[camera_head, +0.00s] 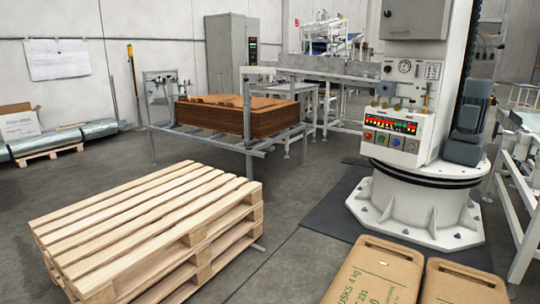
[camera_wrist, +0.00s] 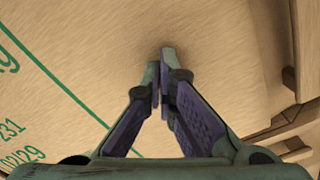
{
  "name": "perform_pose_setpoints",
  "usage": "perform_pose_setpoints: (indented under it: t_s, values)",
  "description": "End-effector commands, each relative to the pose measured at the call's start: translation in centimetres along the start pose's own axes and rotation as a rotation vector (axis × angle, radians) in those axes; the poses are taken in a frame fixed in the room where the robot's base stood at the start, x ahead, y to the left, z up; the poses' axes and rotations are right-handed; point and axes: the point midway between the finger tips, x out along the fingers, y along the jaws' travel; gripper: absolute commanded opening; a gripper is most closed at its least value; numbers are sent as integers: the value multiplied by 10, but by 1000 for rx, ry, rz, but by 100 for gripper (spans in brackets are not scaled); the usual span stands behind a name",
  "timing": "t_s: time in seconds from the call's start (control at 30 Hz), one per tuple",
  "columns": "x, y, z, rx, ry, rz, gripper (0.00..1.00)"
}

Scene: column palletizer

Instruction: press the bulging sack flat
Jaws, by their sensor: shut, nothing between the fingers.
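A tan paper sack with green print (camera_wrist: 70,50) fills most of the wrist view, its surface smooth and rounding off toward the right. My gripper (camera_wrist: 163,62) is shut and empty, its fingertips pointing at this sack. I cannot tell whether they touch it. In the head view two tan sacks show at the bottom right, a left one with green lettering (camera_head: 372,278) and a right one (camera_head: 460,286), both cut off by the lower edge. I cannot tell which one bulges. My gripper is outside the head view.
Brown wooden pieces (camera_wrist: 290,120) show beside the sack in the wrist view. A stack of pale wooden pallets (camera_head: 150,225) stands at the left front. A white machine column (camera_head: 415,190) stands behind the sacks. A steel frame (camera_head: 215,138) carries brown sheets. Grey floor lies between.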

Motion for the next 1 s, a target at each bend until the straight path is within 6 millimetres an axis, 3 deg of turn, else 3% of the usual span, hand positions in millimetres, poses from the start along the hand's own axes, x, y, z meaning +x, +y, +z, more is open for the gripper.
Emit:
perform_pose_setpoints:
  t_s: [0.47,1.0]
  values:
    - [1,1,1,0,-1,-1,0]
    - [-55,1,0,0,1,1,0]
